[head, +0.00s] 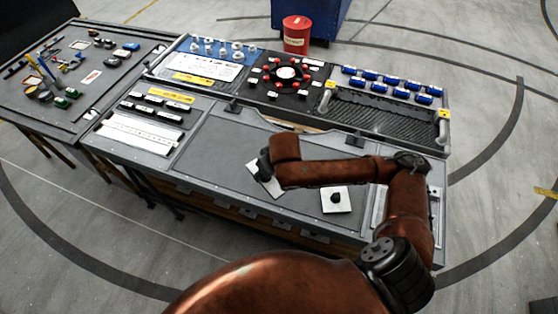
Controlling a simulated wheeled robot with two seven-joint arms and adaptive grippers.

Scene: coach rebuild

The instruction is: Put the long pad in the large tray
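A pale flat pad (255,184), seemingly the long pad, lies slanted on the grey worktop, partly hidden by my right gripper. A squarer white pad (328,208) with a black knob lies to its right. My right gripper (264,167), on the arm coming in from the right, is directly over the slanted pad. Its fingers are too small and covered to show whether they are open or gripping. A wide dark tray (385,122) with a ribbed floor and yellow-tagged end handles, seemingly the large tray, is at the back right. My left gripper is out of view.
Blue cylinders (388,83) line the dark tray's back edge. A black ring fixture with red parts (286,73) and a red canister (296,34) are at the back middle. A white ribbed strip (140,133) lies at left. The worktop's middle (225,140) is clear.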

